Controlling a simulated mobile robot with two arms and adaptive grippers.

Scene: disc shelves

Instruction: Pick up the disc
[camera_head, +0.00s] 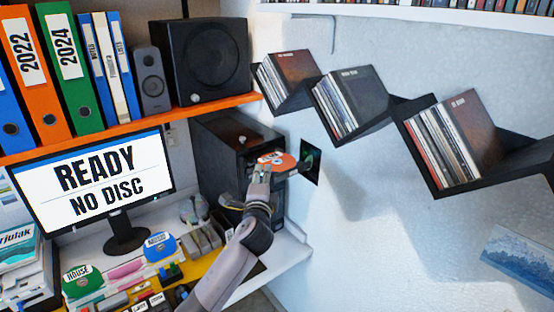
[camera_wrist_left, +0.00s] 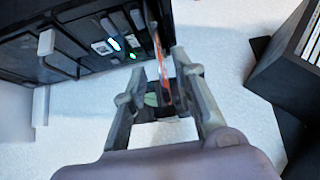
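An orange disc (camera_head: 277,160) with white marks shows in the head view in front of the black tower, at the end of my left arm. My left gripper (camera_head: 264,172) is at the disc's near edge. In the left wrist view the disc (camera_wrist_left: 160,62) appears edge-on as a thin orange strip between the fingers of the left gripper (camera_wrist_left: 165,85). The fingers look closed on it, and the disc is clear of the desk. Part of the disc is hidden by the gripper. My right gripper is not in view.
A black tower (camera_head: 222,150) stands behind the disc; its lit front (camera_wrist_left: 105,48) is close in the wrist view. A monitor (camera_head: 95,180) reads "READY NO DISC". Green (camera_head: 82,281) and blue (camera_head: 160,247) discs stand on the desk. Zigzag shelves (camera_head: 500,176) hang right.

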